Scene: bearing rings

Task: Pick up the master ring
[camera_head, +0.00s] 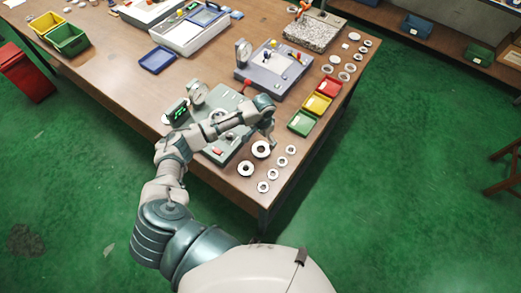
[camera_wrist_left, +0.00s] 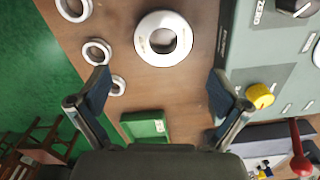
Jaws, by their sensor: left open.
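A large, thick white ring with a dark hole (camera_head: 255,150) lies flat on the wooden table beside the grey-green measuring device; I take it to be the master ring. In the left wrist view it (camera_wrist_left: 143,40) bears small markings, too small to read. My left gripper (camera_head: 268,139) is above the table at the device's right edge, close to this ring. In the left wrist view the left gripper (camera_wrist_left: 160,88) has its fingers wide apart with nothing between them; the ring lies beyond the fingertips, apart from them. My right gripper is not in view.
A second large ring (camera_head: 240,169) lies nearby, with several small rings (camera_head: 291,150) along the table's right side. Green (camera_head: 301,123), yellow (camera_head: 317,104) and red bins stand behind. The measuring device (camera_wrist_left: 245,60) with a yellow knob (camera_wrist_left: 259,95) borders the ring's area.

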